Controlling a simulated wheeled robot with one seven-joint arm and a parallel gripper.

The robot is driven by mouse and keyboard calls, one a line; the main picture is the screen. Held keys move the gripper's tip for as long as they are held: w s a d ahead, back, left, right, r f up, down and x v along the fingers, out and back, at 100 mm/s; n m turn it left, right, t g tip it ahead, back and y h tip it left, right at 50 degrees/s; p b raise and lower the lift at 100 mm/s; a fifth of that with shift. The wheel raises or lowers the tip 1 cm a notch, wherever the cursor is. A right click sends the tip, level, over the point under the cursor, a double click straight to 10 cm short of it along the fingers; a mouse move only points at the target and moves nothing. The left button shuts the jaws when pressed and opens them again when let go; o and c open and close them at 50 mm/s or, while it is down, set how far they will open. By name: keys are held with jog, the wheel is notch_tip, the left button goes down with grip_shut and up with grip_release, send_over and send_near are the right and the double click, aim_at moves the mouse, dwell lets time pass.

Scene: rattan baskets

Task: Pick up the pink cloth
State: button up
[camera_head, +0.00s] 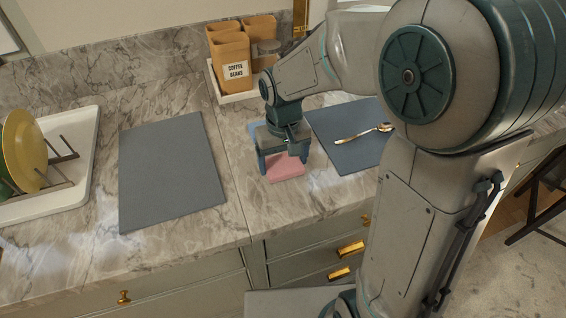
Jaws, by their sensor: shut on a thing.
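A pink cloth (286,166) lies between the two grey-blue mats on the marble counter, near its front edge. My gripper (284,167) reaches down over it with its fingers on either side. The gripper is shut on the cloth, and its body and fingers hide part of it. I cannot tell whether the cloth is lifted off the counter. A blue patch (256,127), perhaps another cloth, shows just behind the gripper and is partly hidden by it.
A grey mat (172,168) lies left on the counter. A second mat (338,124) on the right bears a golden spoon (364,133). A dish rack tray (84,150) with plates stands far left. Drawers with brass handles (350,249) are below.

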aim_at(283, 163)
notch_tip(283, 163, up, 3)
jog(key=s+d+r+b, duration=0.1)
jog(key=s+d+r, duration=0.3)
jog(key=s, duration=0.7)
notch_tip(283, 163, up, 3)
jog(key=shift+f, duration=0.15)
jog(key=shift+o, duration=1.2)
jog(key=shift+c, duration=0.8)
